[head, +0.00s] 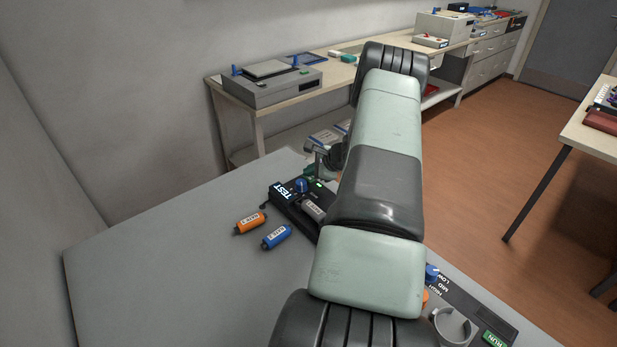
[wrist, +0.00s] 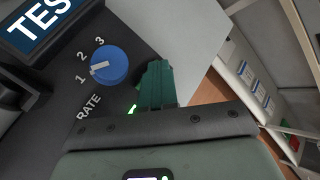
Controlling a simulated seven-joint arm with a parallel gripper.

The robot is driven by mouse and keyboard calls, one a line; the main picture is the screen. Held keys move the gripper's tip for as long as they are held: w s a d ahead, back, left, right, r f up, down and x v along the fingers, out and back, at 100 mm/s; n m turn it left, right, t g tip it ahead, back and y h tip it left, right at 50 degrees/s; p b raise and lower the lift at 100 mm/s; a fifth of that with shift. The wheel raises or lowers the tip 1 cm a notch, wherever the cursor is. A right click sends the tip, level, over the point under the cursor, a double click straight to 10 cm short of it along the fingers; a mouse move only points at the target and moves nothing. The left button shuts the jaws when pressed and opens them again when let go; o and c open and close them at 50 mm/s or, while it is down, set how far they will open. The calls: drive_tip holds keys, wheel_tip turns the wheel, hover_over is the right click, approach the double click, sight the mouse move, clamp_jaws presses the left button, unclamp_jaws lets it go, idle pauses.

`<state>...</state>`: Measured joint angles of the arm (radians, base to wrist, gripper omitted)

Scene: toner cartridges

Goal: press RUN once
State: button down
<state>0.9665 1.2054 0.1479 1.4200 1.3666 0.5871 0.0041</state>
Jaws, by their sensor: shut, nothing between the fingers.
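A dark TEST unit (head: 290,206) lies on the grey table, with a blue RATE knob (wrist: 109,65) whose white mark points towards 1. A small bright green patch (head: 317,184) is on the unit by the knob, and a sliver of bright green (wrist: 132,109) shows beside my fingers in the wrist view; no lettering is readable on either. My gripper (wrist: 155,75) is shut and empty, over the unit's edge beside the knob. Contact cannot be told. A separate green button lettered RUN (head: 495,339) is on another panel at the lower right.
A grey cartridge (head: 313,210) sits in the TEST unit. An orange cartridge (head: 249,223) and a blue cartridge (head: 276,236) lie left of it. The second panel has a blue LOW-MID-HIGH knob (head: 432,272) and a round grey holder (head: 453,326). The table's left part is clear.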

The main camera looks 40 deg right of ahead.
sight(310, 179)
drive_tip(key=shift+r, duration=0.75)
drive_tip(key=shift+r, duration=0.1)
drive_tip(key=shift+r, duration=2.45)
